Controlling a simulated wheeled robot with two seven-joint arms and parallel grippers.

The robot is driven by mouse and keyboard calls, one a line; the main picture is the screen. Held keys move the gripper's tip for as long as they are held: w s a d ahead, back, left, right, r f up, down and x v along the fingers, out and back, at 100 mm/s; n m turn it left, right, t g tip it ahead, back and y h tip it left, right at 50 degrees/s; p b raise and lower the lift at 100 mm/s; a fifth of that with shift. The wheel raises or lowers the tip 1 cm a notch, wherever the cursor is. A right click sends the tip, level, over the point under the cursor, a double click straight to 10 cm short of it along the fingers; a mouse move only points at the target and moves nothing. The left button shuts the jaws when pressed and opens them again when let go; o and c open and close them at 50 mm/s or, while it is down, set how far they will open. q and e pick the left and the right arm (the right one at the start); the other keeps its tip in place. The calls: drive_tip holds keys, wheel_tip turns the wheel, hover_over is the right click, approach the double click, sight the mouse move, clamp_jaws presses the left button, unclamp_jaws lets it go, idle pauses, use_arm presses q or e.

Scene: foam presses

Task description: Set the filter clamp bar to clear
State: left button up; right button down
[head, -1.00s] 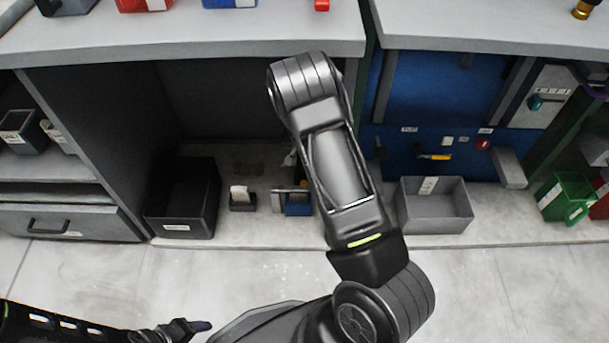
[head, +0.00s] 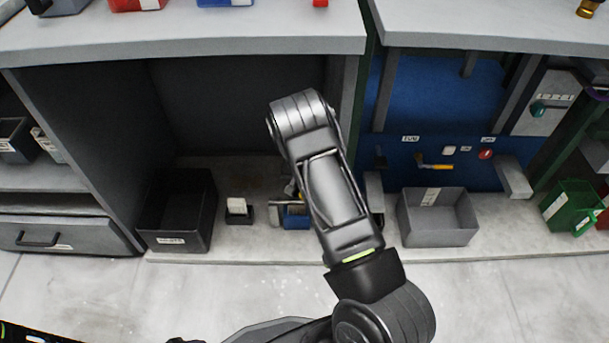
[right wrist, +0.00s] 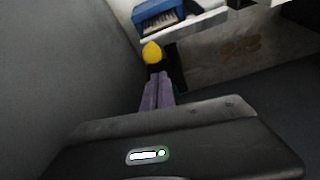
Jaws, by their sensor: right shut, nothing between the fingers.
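In the right wrist view a blue filter box (right wrist: 160,14) with a pleated face sits behind a pale bar (right wrist: 185,26), which looks like the clamp bar. A yellow knob (right wrist: 152,51) on a dark stem stands just beyond the purple fingertips of my right gripper (right wrist: 157,78). The fingers are shut and empty; whether they touch the stem I cannot tell. In the head view the blue box (head: 296,221) and grey bar (head: 285,204) are partly hidden by my right forearm, which also hides the right gripper. My left gripper is out of view, below the lower edge.
A grey bin (head: 438,215) stands right, below a blue panel with a yellow-handled lever (head: 435,166). A dark side wall fills the wrist view's left.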

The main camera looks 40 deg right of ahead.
drive_tip(key=shift+s+a+f, duration=0.15)
drive_tip(key=shift+s+a, duration=0.25)
drive_tip(key=shift+s, duration=0.1)
drive_tip(key=shift+s+a+m, duration=0.25)
drive_tip(key=shift+s+m, duration=0.1)
drive_tip(key=shift+m, duration=0.15)
drive_tip(key=shift+s+a+m+g+h+p, duration=0.3)
drive_tip(key=shift+s+a+m+p, duration=0.1)
drive_tip(key=shift+s+m+p, duration=0.15)
drive_tip(key=s+a+m+g+b, duration=0.2)
drive_tip(key=a+m+g, duration=0.2)
drive_tip(key=a+m, duration=0.9)
drive_tip(key=shift+s+m+g, duration=0.2)
drive_tip(key=shift+m+g, duration=0.2)
drive_tip(key=shift+m, duration=0.55)
drive_tip(key=shift+w+a, duration=0.1)
drive_tip(key=shift+a, duration=0.05)
